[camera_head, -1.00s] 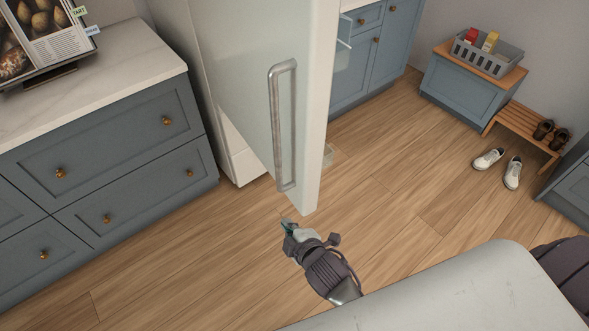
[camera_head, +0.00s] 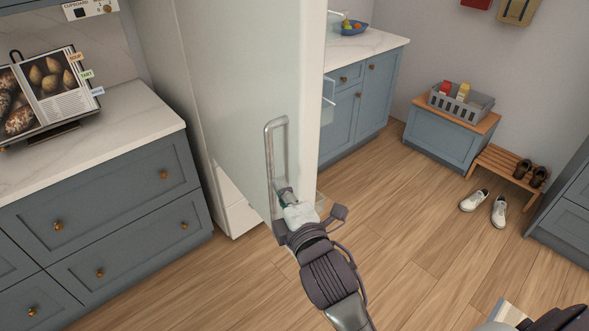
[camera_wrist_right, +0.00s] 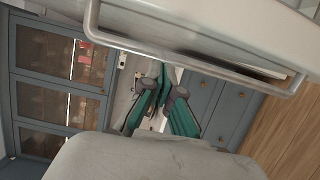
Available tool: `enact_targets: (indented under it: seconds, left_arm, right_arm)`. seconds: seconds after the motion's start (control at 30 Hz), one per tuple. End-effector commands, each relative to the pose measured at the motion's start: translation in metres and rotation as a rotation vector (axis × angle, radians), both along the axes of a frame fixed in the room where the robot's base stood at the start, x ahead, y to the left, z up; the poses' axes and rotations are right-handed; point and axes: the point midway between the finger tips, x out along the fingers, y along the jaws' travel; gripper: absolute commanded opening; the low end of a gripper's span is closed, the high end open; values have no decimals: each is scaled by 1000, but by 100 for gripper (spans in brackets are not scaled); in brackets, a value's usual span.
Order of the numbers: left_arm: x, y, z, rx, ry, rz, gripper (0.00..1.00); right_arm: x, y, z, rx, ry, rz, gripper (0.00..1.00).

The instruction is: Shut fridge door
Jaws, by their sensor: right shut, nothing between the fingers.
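The pale fridge door (camera_head: 245,75) stands open in the head view, its edge facing me. A long upright metal handle (camera_head: 268,160) is on its front face; in the right wrist view the handle (camera_wrist_right: 205,60) runs across the top. My right gripper (camera_head: 287,196) is at the lower end of the handle, in front of the door. Its green-padded fingers (camera_wrist_right: 160,95) are shut with nothing between them. I cannot tell whether they touch the door or handle. My left gripper is not in view.
A blue drawer counter (camera_head: 110,215) with an open cookbook (camera_head: 60,88) stands left of the fridge. Beyond the door are another blue cabinet (camera_head: 375,95), a low cabinet with a grey basket (camera_head: 462,103), and a shoe bench.

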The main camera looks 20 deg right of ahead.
Motion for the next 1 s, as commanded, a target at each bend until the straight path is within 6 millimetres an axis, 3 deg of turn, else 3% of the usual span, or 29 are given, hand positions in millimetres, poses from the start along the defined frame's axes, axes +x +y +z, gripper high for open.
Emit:
enact_targets:
  seconds: [0.1,0.2,0.4,1.0]
  left_arm:
    - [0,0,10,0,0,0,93]
    - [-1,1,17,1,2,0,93]
    - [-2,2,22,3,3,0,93]
    - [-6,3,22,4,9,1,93]
  right_arm:
    - [23,-2,3,-2,0,-1,0]
    - [24,-20,2,-4,2,-1,0]
    - [28,-36,0,-1,1,1,0]
    - [30,-44,0,-2,1,8,0]
